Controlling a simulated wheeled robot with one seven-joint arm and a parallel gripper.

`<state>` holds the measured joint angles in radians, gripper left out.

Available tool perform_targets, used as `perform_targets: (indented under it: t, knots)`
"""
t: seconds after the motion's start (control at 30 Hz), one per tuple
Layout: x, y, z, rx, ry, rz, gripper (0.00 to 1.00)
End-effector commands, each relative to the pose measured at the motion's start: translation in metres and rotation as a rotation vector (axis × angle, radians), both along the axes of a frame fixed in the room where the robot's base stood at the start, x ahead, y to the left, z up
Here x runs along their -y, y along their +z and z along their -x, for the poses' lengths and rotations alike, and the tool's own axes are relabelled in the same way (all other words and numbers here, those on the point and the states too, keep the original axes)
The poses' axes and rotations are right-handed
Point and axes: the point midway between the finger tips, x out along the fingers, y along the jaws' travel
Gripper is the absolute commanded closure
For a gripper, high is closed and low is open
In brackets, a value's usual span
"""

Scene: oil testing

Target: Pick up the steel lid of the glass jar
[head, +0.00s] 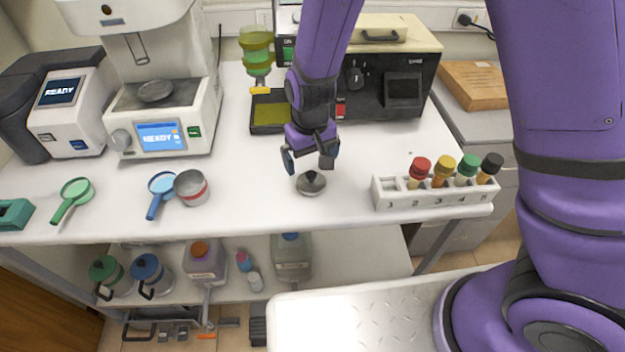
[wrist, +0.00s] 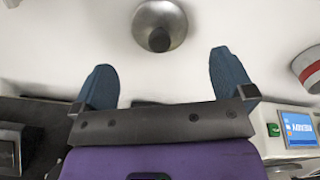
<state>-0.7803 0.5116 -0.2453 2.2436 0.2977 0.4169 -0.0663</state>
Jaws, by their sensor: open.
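The steel lid (head: 311,183) is a round, domed piece with a dark knob, lying on the white table near its front edge. In the wrist view the lid (wrist: 172,20) is at the top, just beyond the fingertips and between their lines. My gripper (head: 309,160) is open and empty, above and slightly behind the lid in the head view. In the wrist view its two blue fingers (wrist: 163,68) are spread apart and do not touch the lid. The glass jar (head: 190,187) may be the round container with a red band to the left; I cannot tell for sure.
A white rack (head: 430,195) with several capped tubes stands right of the lid. Machines and a tray of yellow-green liquid (head: 268,115) stand behind. The table around the lid is clear.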

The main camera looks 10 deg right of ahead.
Motion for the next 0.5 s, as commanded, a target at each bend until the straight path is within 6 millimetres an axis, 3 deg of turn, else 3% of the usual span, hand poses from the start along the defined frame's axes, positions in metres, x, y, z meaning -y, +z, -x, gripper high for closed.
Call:
perform_targets:
  t: [0.33, 0.5]
  knots:
    - [0.001, -0.027, 0.001, -0.001, 0.001, 0.0, 0.0]
    - [0.002, -0.05, 0.001, -0.002, -0.001, 0.002, 0.0]
